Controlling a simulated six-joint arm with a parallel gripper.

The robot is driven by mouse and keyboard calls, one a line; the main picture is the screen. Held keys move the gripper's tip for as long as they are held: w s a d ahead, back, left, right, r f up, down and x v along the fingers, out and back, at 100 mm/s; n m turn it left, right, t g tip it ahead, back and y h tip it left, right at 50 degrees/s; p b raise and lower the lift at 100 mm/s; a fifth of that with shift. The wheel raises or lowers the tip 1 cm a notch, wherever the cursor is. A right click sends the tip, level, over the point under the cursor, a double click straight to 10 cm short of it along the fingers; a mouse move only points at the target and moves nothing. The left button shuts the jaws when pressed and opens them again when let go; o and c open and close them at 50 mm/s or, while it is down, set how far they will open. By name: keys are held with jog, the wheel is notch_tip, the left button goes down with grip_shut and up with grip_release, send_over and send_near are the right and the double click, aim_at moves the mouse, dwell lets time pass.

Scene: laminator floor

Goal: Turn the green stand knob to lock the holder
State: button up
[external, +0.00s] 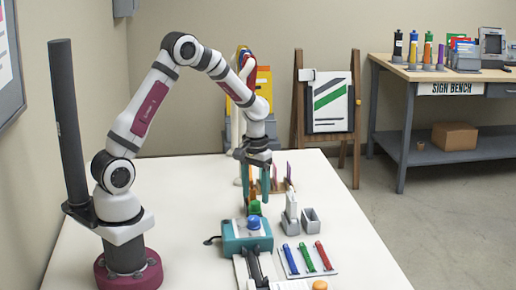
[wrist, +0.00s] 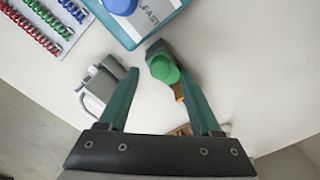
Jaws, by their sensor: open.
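The green knob (wrist: 165,69) sits on a small dark stand (wrist: 156,48) in the wrist view, between my finger tips and closer to the right finger. In the external view the green knob (external: 254,208) shows just behind the teal machine. My gripper (external: 256,190) points down above the knob, with its teal fingers spread; in the wrist view my gripper (wrist: 148,66) is open with nothing held. I cannot tell whether a finger touches the knob. The stand's lower part is partly hidden by the right finger.
The teal machine (external: 234,245) with a blue knob (external: 254,222) stands in front. Grey holders (external: 311,222) stand to its right, one with a white piece (external: 291,205). Red, green and blue binding combs (external: 308,258) lie nearby. The table's right side is clear.

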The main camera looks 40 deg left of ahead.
aim_at(255, 202)
notch_tip(255, 202, up, 14)
jog(key=shift+f, duration=0.15)
jog(key=s+a+m, duration=0.2)
jog(key=s+a, duration=0.2)
jog(key=s, duration=0.4)
jog(key=s+a+m+y, duration=0.1)
jog(key=s+a, duration=0.3)
jog(key=s, duration=0.5)
jog(key=s+a+m, duration=0.2)
jog(key=s+a, duration=0.3)
jog(key=s, duration=0.4)
jog(key=shift+f+m+y, duration=0.35)
jog(key=shift+m+y, duration=0.05)
